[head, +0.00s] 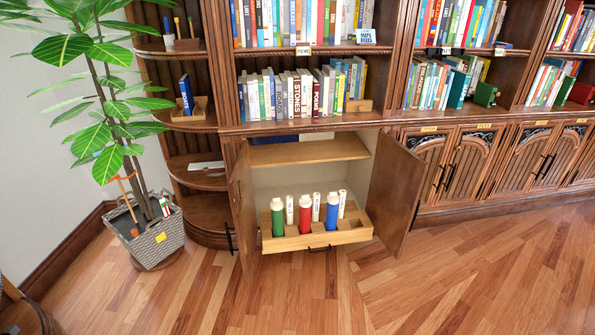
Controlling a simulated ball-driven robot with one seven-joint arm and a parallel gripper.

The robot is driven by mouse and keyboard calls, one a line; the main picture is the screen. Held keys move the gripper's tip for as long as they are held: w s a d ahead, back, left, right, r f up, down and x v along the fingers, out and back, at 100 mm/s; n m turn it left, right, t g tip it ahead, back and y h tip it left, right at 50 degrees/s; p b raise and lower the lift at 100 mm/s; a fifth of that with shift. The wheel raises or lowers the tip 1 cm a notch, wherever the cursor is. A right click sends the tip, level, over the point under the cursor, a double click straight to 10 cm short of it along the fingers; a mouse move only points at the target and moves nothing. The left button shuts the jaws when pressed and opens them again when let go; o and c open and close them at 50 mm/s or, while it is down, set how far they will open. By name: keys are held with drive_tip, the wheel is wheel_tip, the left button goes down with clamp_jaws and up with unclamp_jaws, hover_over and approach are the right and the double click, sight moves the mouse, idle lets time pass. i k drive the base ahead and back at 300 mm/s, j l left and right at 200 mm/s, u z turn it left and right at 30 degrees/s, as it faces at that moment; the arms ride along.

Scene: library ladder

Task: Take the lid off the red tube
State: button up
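In the head view, the red tube (305,219) stands upright in a wooden rack (352,236) on a drawer or tray pulled out at the bottom of an open cabinet. Its white lid (305,200) sits on its top. A green tube (278,221) with a white lid stands to its left, and a blue tube (332,215) with a white lid to its right. Thin white rolls (316,206) stand between and behind them. My gripper does not show in this view.
Two cabinet doors stand open, the left door (243,208) and the right door (399,190), flanking the rack. A shelf (310,152) lies above the tubes. A potted plant (157,238) stands at the left. The wooden floor (380,290) in front is clear.

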sight(305, 202)
drive_tip(key=i+l+u, duration=0.1)
drive_tip(key=i, duration=1.8)
drive_tip(key=i+l+u, duration=0.2)
drive_tip(key=i, duration=0.2)
drive_tip(key=i+u, duration=0.2)
drive_tip(key=i, duration=0.2)
drive_tip(key=i+l+u, duration=0.2)
drive_tip(key=i+l, duration=0.05)
drive_tip(key=i, duration=0.1)
